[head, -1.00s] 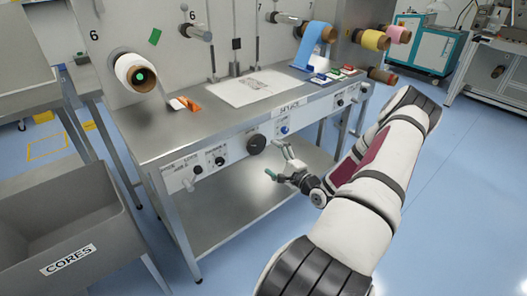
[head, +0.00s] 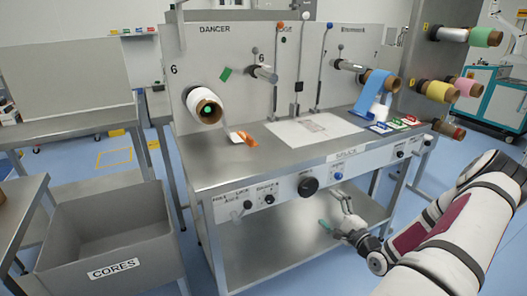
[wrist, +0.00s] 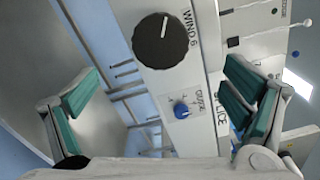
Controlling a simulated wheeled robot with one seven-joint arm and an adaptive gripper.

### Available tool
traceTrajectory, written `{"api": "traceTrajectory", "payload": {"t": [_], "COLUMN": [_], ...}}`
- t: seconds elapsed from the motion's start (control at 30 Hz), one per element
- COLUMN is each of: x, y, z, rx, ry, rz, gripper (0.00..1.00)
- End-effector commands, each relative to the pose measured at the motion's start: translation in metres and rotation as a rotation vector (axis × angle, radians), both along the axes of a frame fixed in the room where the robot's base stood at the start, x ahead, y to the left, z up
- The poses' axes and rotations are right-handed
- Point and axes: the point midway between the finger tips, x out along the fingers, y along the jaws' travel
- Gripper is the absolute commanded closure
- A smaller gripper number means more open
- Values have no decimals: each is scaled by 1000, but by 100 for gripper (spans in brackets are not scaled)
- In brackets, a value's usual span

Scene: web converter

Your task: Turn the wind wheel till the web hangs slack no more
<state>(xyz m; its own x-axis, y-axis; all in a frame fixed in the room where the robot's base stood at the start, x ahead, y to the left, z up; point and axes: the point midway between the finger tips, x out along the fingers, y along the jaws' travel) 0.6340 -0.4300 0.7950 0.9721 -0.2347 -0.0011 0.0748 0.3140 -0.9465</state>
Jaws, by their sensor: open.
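The wind wheel is a black round knob (head: 308,186) on the white front panel. In the wrist view the knob (wrist: 164,40), with a white pointer line, sits beside the lettering "WIND 6". My gripper (head: 333,210) is open and empty, in front of the panel, below and right of the knob. In the wrist view its teal-padded fingers stand wide apart, with the knob ahead between them, not touched. A white roll (head: 201,104) hangs at station 6; a short white strip with an orange end (head: 243,138) lies below it. A blue web (head: 374,92) drapes from a core to the table.
A blue knob (head: 337,176) sits right of the wheel and also shows in the wrist view (wrist: 181,110). The steel lower shelf (head: 270,240) is below. A grey CORES bin (head: 110,230) stands left.

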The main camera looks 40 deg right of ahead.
Motion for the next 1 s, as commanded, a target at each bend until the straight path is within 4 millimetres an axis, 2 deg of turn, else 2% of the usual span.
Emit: {"api": "traceTrajectory", "payload": {"t": [0.33, 0.47, 0.57, 1.0], "x": [0, 0, -1, -9], "y": [0, -1, -2, -3], "z": [0, -2, -3, -7], "rx": [-14, -133, -323, -1376], "ry": [3, 31, 77, 329], "rz": [0, 0, 0, 1], "gripper": [6, 6, 6, 6]}}
